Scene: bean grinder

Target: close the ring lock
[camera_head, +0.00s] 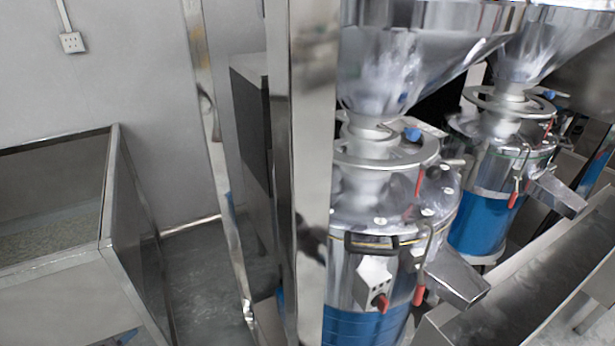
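The nearer grinder (385,215) is a shiny metal machine with a blue lower body, right of the picture's middle. A flat metal ring (358,160) surrounds its neck below the wide hopper (375,75). A blue knob (412,134) sits at the ring's back right. A red-handled lever (419,181) hangs at the ring's right side. A lower red handle (419,295) hangs beside the discharge spout (457,278). I cannot tell which of these parts is the ring lock or whether it is closed. Neither of my grippers shows.
A second similar grinder (480,215) stands behind to the right. A metal trough (520,290) runs along the lower right. A tall metal post (305,150) partly covers the nearer grinder's left side. A metal bin (135,240) stands left; some floor (205,280) is clear between.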

